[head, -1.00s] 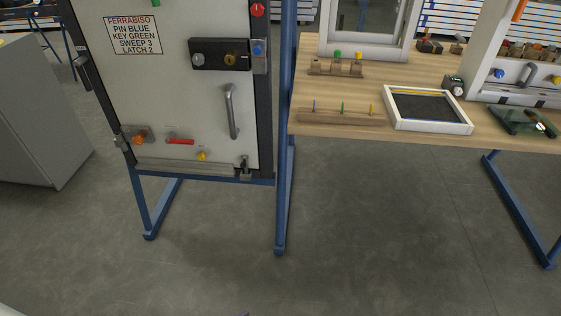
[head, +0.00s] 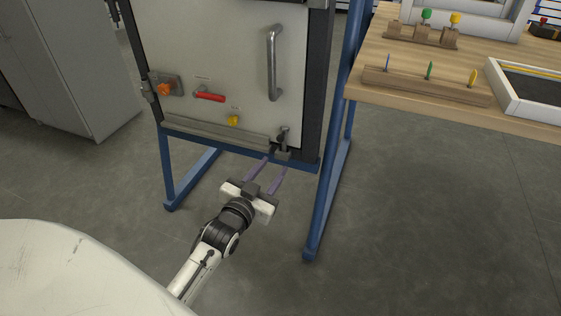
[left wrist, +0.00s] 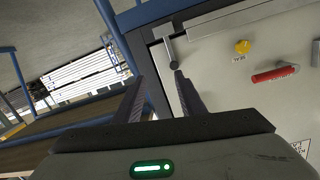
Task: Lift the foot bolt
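The foot bolt (head: 282,138) is a small dark metal bolt with a knob, at the lower right corner of the pale door panel (head: 205,45). It also shows in the left wrist view (left wrist: 171,50), just beyond the fingertips. My left gripper (head: 277,162) is open, with its two purple-grey fingers pointing up toward the bolt from below and in front. In the left wrist view the left gripper (left wrist: 160,76) has nothing between its fingers, and the bolt looks apart from them. My right gripper is not in view.
A blue frame post (head: 333,185) stands right of the bolt. A wooden table (head: 530,126) is at the right. A grey cabinet (head: 75,65) stands left.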

